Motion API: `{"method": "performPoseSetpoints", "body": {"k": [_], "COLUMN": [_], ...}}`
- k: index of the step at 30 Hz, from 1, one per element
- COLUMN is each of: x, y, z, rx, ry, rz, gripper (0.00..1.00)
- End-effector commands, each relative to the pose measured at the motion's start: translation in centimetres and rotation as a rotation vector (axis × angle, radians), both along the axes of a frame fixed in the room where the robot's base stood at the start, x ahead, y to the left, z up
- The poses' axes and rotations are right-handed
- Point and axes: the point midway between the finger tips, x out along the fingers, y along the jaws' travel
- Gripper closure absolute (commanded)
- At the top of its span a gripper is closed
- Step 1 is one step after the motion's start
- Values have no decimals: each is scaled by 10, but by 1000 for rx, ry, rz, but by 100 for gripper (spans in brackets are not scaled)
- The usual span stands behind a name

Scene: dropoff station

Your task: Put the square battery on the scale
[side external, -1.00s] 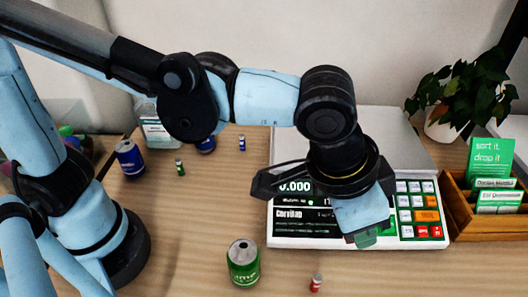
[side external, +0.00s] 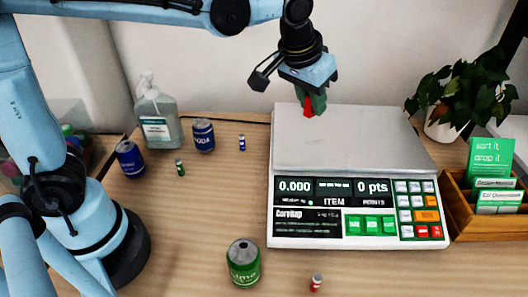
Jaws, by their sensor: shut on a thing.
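The scale (side external: 350,150) stands right of centre, with a bare silver plate at the back and a keypad and display in front. Its display reads 0.000 and 0 pts. My gripper (side external: 313,90) is above the back left part of the plate, pointing down. It is shut on a small green and red block, which I take to be the square battery (side external: 315,104). The block appears to be held above the plate; its exact height is hard to tell. The fingers partly hide its upper part.
Blue cans (side external: 130,159), a pump bottle (side external: 157,122) and small blue (side external: 242,143) and green (side external: 180,167) batteries stand left. A green can (side external: 243,264) and small red battery (side external: 316,283) are in front. A card box (side external: 490,222) and plant (side external: 465,95) are right.

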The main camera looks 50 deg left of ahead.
Motion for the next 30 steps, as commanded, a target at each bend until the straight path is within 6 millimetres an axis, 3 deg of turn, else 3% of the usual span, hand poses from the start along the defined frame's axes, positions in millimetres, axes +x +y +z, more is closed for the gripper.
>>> {"method": "performPoseSetpoints", "body": {"k": [3, 9, 21, 30], "x": [15, 28, 29, 29], "y": [18, 33, 34, 33], "z": [-14, -26, -65, -67], "rx": [1, 0, 0, 0], "ry": [-1, -1, -1, 0], "rz": [4, 0, -2, -2], "gripper": [100, 100, 100, 100]}}
